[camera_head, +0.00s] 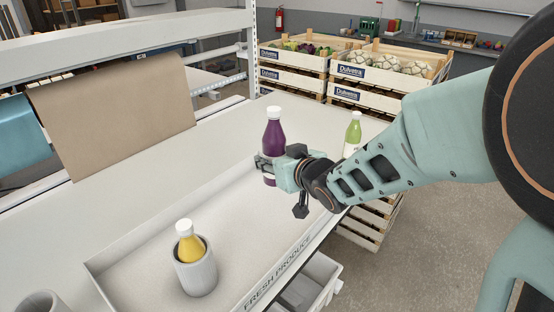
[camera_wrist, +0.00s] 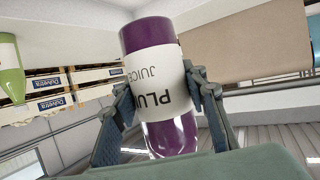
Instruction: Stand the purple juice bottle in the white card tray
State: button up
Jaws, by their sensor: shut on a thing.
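The purple juice bottle (camera_head: 274,133) has a white cap and is upright in the head view. My gripper (camera_head: 273,167) is shut around its lower part. In the wrist view the purple bottle (camera_wrist: 160,60), with its white plum juice label, sits between the two fingers of my gripper (camera_wrist: 167,92). The white card tray (camera_head: 240,220), marked FRESH PRODUCE, lies on the table in front of and below my gripper. The bottle is by the tray's far end; I cannot tell whether its base touches anything. My gripper and arm hide part of that end.
A yellow bottle (camera_head: 189,245) stands in a grey cup (camera_head: 196,272) inside the tray. A green bottle (camera_head: 353,130) stands to the right, behind my arm. Wooden crates (camera_head: 345,92) of vegetables are behind. Brown paper (camera_head: 115,110) hangs at left. The tray's middle is clear.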

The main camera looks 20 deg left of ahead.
jog(key=shift+s+a+f, duration=0.15)
jog(key=shift+a, duration=0.1)
jog(key=shift+f+b, duration=1.25)
jog(key=shift+f, duration=0.05)
